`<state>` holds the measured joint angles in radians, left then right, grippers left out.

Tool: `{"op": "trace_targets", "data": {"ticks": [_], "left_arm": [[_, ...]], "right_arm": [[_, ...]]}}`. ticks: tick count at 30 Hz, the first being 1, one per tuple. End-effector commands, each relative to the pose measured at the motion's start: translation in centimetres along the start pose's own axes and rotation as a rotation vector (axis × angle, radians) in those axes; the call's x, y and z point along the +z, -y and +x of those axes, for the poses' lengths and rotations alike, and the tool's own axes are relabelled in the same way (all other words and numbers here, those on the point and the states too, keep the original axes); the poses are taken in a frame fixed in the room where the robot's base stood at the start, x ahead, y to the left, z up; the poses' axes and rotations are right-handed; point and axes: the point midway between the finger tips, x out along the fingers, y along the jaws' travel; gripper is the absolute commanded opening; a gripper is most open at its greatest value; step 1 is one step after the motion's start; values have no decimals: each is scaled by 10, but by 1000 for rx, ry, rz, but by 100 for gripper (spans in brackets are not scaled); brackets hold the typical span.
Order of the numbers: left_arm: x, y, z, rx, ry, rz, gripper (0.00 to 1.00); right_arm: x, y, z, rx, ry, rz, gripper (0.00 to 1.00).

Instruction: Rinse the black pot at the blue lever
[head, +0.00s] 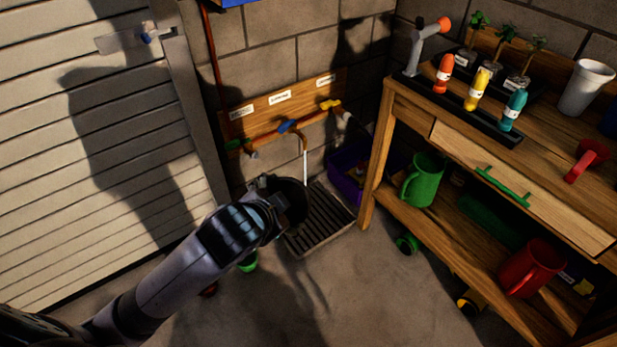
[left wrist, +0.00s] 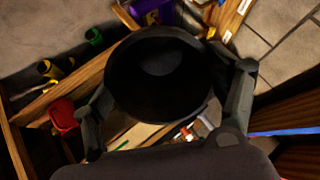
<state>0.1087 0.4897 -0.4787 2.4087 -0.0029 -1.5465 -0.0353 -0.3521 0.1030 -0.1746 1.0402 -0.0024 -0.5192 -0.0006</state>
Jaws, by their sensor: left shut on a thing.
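My left gripper (head: 276,206) is shut on the black pot (head: 293,198), above the slatted drain tray (head: 333,222) by the back wall. In the left wrist view the pot (left wrist: 158,75) sits between the two fingers of the gripper (left wrist: 168,100), its dark round opening facing the camera. The blue lever (head: 287,126) is on the copper pipe along the wall, between a green lever (head: 235,144) and a yellow lever (head: 330,104). My right gripper is out of view.
A purple bin (head: 347,172) stands beside the tray.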

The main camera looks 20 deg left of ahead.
Motion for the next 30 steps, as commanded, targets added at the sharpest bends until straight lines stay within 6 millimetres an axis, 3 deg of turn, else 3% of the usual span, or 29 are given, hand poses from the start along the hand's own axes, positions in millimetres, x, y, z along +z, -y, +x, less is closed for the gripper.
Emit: {"op": "trace_targets", "data": {"ticks": [30], "left_arm": [[10, 5, -5, 0, -1, 0, 54]], "right_arm": [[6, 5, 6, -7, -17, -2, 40]]}}
